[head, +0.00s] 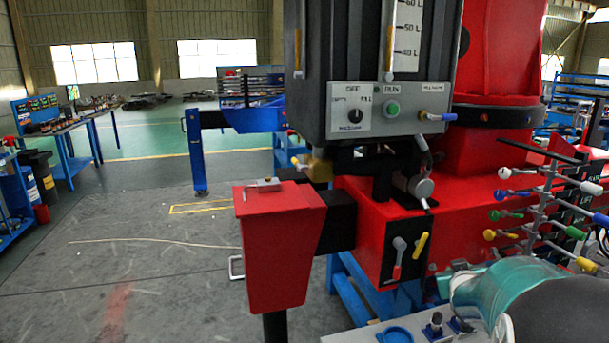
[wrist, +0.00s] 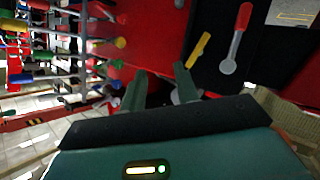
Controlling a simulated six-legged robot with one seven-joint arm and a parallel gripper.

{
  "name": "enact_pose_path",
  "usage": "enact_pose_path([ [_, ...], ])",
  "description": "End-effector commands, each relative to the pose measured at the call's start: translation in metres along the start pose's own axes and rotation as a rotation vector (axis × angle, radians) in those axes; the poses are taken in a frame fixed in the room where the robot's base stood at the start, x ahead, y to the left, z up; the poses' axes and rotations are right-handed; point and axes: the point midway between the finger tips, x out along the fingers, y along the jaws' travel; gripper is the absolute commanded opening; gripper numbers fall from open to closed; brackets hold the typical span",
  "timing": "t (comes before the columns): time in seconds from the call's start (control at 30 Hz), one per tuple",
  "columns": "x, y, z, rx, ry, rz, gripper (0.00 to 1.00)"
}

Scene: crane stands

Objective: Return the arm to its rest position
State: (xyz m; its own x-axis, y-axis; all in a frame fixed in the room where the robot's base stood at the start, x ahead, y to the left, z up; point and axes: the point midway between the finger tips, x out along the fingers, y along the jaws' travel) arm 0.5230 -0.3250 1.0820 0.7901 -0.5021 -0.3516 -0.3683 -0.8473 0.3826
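My gripper (wrist: 160,72) shows in the wrist view with its two green fingers apart. Nothing shows between the fingertips, and a red and dark surface lies beyond them. In the wrist view, a yellow lever (wrist: 200,48) and a red-handled lever (wrist: 236,40) are to the right of the fingers, apart from them. Part of my arm (head: 515,287), teal and dark, shows at the lower right of the head view. My gripper's fingers cannot be made out in the head view.
A red crane stand (head: 355,205) carries a dark control box (head: 375,65) and a red block (head: 280,245). Levers with coloured knobs (head: 545,195) crowd the right, close to my arm. A blue workbench (head: 70,125) stands far left. The floor (head: 120,260) at left is mostly open.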

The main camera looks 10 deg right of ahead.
Motion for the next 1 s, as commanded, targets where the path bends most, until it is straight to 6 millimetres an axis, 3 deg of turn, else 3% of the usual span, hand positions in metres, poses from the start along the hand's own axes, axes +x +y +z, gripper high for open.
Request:
enact_pose_path([
  [0.13,-0.054,-0.049,-0.021,0.071,-0.082,-0.135,0.31],
  [0.37,-0.153,-0.115,-0.028,0.116,-0.240,-0.333,0.31],
  [0.5,-0.219,-0.146,-0.018,0.107,-0.344,-0.435,0.31],
  [0.7,-0.310,-0.172,0.010,0.059,-0.492,-0.535,0.31],
  [0.83,-0.346,-0.177,0.028,0.028,-0.558,-0.561,0.31],
  [1.0,-0.360,-0.178,0.036,0.015,-0.591,-0.568,0.31],
])
